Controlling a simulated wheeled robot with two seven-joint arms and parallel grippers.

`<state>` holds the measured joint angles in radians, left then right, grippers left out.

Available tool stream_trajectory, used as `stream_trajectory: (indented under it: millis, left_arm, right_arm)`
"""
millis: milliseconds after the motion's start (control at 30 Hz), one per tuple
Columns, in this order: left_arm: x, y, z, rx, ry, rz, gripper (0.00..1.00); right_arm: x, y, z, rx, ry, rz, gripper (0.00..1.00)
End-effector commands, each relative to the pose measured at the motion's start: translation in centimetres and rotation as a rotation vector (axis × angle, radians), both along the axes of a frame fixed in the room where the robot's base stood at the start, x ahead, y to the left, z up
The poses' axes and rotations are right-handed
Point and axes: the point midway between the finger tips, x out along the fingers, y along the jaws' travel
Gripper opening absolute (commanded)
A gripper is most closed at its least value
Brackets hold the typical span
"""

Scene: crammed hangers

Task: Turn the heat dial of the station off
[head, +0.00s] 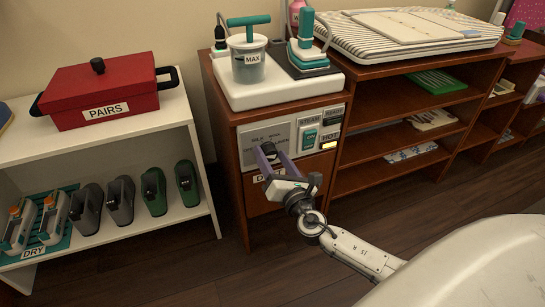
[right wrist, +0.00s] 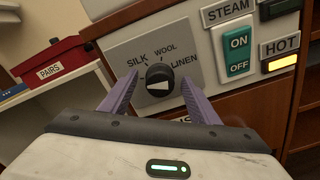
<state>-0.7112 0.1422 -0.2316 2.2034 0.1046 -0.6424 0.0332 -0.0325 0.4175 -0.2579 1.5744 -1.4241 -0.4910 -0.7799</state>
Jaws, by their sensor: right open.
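The heat dial (right wrist: 159,79) is a round black knob with a white wedge mark on its lower part. It sits on a grey plate (right wrist: 128,58) lettered SILK, WOOL and LINEN on the front of the ironing station (head: 290,93). My right gripper (head: 271,153) is open in front of the plate. In the right wrist view its purple fingers stand to the left and right of the dial, with gaps visible on both sides. Any lettering below the dial is hidden by the gripper. My left gripper is in neither view.
Right of the dial are a green STEAM ON/OFF switch (right wrist: 237,51) and a lit yellow lamp (right wrist: 282,63) under a HOT label. A drawer front (head: 265,200) lies below. A white shelf (head: 110,151) with a red PAIRS box (head: 98,92) stands left; a brown shelf unit (head: 400,112) stands right.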

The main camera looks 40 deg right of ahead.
Motion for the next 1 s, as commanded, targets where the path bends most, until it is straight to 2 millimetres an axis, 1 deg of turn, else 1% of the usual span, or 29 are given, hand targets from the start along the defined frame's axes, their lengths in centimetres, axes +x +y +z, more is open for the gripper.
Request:
stream_trajectory:
  millis: [167, 300, 400, 533, 700, 1000]
  left_arm:
    - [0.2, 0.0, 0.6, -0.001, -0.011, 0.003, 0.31]
    - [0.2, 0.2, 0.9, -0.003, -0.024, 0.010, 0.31]
    - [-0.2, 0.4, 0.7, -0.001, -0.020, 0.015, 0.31]
    - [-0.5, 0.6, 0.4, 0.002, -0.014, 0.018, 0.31]
    - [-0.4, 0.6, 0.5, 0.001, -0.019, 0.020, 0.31]
    - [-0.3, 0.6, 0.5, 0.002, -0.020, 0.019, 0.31]
  right_arm:
    - [-2.4, 0.6, 0.0, 0.000, 0.003, 0.001, 0.56]
    - [-5.2, 1.2, 0.0, 0.000, 0.004, 0.001, 0.56]
    - [-7.1, 1.7, -0.1, 0.000, 0.003, 0.001, 0.56]
    - [-8.8, 2.1, -0.1, -0.001, 0.003, 0.001, 0.56]
    - [-9.8, 2.3, 0.0, -0.001, 0.000, 0.000, 0.56]
    - [-9.8, 2.4, 0.0, -0.001, 0.000, 0.000, 0.56]
